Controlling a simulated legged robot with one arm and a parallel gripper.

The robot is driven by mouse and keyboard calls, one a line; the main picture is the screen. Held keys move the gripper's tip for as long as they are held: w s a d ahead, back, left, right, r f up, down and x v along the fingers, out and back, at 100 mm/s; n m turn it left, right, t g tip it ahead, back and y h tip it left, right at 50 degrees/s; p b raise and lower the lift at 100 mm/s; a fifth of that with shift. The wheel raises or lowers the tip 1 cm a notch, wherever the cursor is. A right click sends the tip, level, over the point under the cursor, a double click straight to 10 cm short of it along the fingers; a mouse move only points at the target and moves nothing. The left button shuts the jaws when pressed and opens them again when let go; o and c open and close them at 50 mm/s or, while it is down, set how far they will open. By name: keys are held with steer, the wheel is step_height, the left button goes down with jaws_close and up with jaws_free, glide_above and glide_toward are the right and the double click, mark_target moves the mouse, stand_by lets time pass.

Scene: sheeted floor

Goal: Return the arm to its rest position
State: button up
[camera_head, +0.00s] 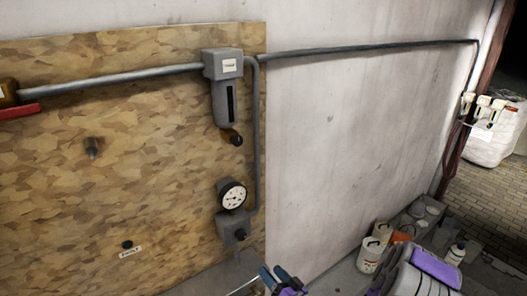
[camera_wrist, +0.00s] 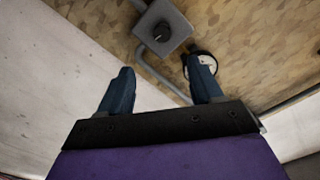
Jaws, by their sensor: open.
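My gripper (camera_head: 279,277) shows at the bottom edge of the head view, low in front of the wall panel. Only its blue fingertips and a bit of purple show there. In the wrist view my gripper (camera_wrist: 161,84) has its two blue fingers wide apart with nothing between them. Past the fingers is a grey box with a black knob (camera_wrist: 161,32). A round gauge (camera_wrist: 206,57) is partly hidden behind the right finger. I see no contact between the fingers and the panel.
The wooden panel (camera_head: 60,190) carries a grey lever box (camera_head: 223,85), a dial gauge (camera_head: 232,194), a lower knob box (camera_head: 233,228) and pipes. Several containers (camera_head: 371,255) stand at the wall's foot, lower right. A white sack (camera_head: 492,140) is far right, on paved floor.

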step_height(320, 180, down, 8)
steer(key=s+d+n+g+h+b, duration=0.1)
steer(key=d+n+g+h+b, duration=0.25)
steer(key=g+b, duration=0.3)
steer(key=s+d+g+h+b, duration=0.3)
steer(key=s+d+h+b, duration=0.2)
steer(key=s+d+b, duration=0.15)
steer(key=s+r+m+g+h+b, duration=0.1)
steer(key=s+r+g+b, duration=0.1)
steer(key=s, duration=1.2)
steer(key=s+r+m+g+b, duration=0.2)
steer(key=s+g+b, duration=0.3)
steer(key=s, duration=0.9)
steer(key=shift+s+a+r+h+b, duration=0.15)
steer(key=shift+s+r+h+b, duration=0.25)
steer(key=shift+b, duration=0.7)
steer(key=shift+w, duration=0.1)
